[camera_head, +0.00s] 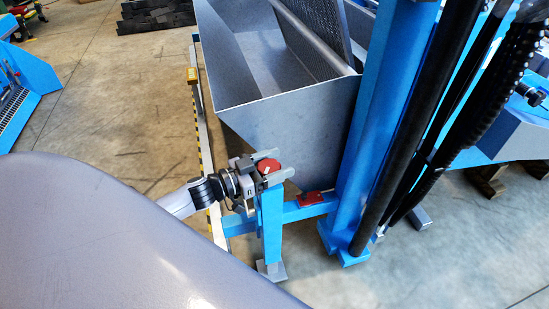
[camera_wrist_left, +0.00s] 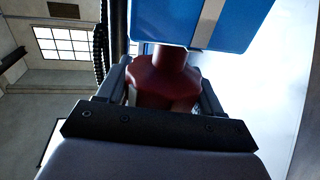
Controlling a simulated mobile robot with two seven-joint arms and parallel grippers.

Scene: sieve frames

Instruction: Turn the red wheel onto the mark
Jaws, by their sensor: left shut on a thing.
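The red wheel (camera_head: 267,166) sits at the top of a short blue post (camera_head: 271,222) in front of a grey metal hopper. My left gripper (camera_head: 272,167) reaches it from the left, with one finger on each side of it, and is shut on it. In the left wrist view the dark red wheel (camera_wrist_left: 165,77), with a faceted rim, lies between the two fingers of my left gripper (camera_wrist_left: 163,92). A stem joins it to a blue part with a pale stripe (camera_wrist_left: 208,22). I cannot make out a mark on the wheel or post. My right gripper is not in view.
The grey hopper (camera_head: 285,128) stands close behind the wheel. A thick blue column (camera_head: 380,120) with black hoses rises to the right. A second red part (camera_head: 311,200) sits on the blue crossbar.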

